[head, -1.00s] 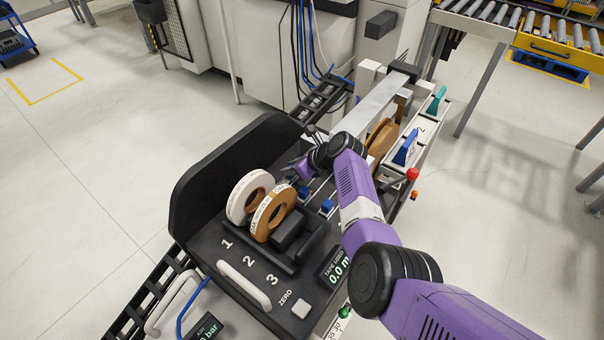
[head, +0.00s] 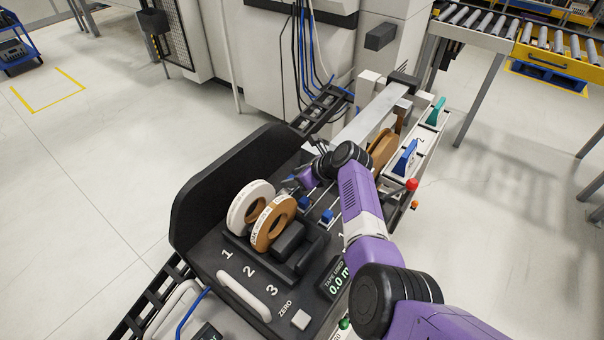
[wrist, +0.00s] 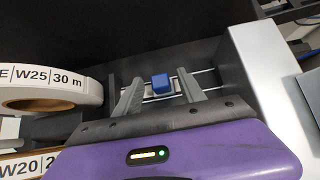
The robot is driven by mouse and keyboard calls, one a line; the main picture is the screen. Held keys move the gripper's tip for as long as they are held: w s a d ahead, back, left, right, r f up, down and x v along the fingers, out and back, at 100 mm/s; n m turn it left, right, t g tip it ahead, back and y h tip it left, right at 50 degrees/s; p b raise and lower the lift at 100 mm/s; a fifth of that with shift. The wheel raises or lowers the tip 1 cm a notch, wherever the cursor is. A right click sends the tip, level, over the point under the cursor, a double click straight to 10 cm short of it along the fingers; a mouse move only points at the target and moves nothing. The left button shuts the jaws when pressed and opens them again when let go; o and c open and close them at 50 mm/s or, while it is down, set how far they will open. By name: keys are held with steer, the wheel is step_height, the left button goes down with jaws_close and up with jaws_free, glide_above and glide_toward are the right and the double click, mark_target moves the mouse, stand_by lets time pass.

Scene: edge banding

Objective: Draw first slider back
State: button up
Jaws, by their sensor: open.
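A blue slider block (wrist: 160,84) on thin metal rails stands between the two grey fingers of my gripper (wrist: 159,91) in the wrist view. The fingers are apart, one on each side of the block, with a gap visible at both sides. In the head view my gripper (head: 297,184) points down behind the tape rolls, by the black side panel. Two other blue sliders, one nearer the gripper (head: 304,203) and one further right (head: 327,215), show there. The block between my fingers is hidden or unclear in the head view.
A white tape roll (head: 249,203) and a brown roll (head: 273,223) stand close to the gripper. A tall black panel (head: 225,175) rises behind them. A pale metal wall (wrist: 270,85) stands right of the fingers. A red knob (head: 411,184) is on the right.

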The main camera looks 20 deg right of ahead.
steer(key=v, duration=0.6)
steer(key=shift+p, duration=0.35)
steer(key=shift+c, duration=0.4)
